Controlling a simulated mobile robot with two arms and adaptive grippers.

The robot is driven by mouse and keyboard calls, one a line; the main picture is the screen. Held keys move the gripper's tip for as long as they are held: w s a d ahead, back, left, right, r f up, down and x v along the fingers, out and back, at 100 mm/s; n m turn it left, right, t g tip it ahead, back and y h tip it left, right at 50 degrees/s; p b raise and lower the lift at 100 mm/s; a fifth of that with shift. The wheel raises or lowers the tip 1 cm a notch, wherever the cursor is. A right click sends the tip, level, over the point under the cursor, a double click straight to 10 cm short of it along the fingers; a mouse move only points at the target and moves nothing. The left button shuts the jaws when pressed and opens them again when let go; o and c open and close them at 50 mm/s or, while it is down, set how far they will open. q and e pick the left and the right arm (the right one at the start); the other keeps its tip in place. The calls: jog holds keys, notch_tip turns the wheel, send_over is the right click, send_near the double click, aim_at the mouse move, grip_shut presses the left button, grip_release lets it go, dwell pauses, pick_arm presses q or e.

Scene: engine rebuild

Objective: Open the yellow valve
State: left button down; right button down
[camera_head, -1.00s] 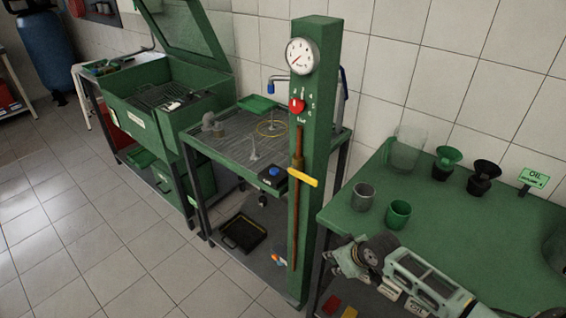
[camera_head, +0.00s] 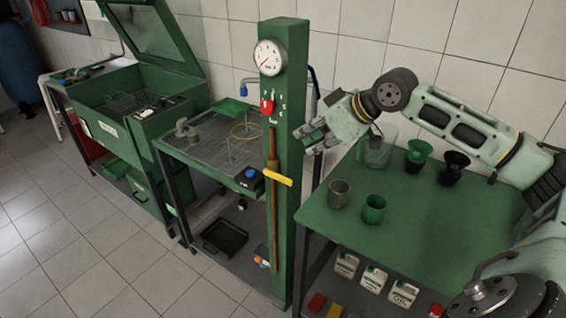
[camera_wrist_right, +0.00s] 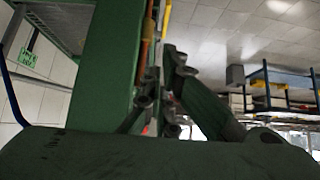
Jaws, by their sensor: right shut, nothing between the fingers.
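The yellow valve (camera_head: 277,179) is a lever handle on a copper pipe (camera_head: 272,215) that runs down the front of a green post (camera_head: 298,130). In the right wrist view the fingers (camera_wrist_right: 168,95) are dark, in front of the green post (camera_wrist_right: 100,65), with part of the pipe (camera_wrist_right: 146,35) behind. My left gripper is not in view.
The post carries a gauge (camera_head: 270,57) and a red knob (camera_head: 267,107). A green table (camera_head: 400,215) at right holds several cups and funnels. A metal workbench (camera_head: 205,150) stands left of the post. The floor in front is clear.

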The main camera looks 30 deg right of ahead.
jog(key=shift+d+r, duration=0.1)
jog(key=shift+r, duration=0.4)
jog(key=shift+w, duration=0.1)
jog(key=p, duration=0.4)
send_over(280, 175)
jog(key=s, duration=0.1)
jog(key=f, duration=0.7)
jog(key=shift+d, duration=0.4)
notch_tip(280, 175, down, 4)
jog(key=shift+s+d+f+p, duration=0.1)
jog(key=shift+s+d+p, duration=0.05)
jog(key=shift+p, duration=0.5)
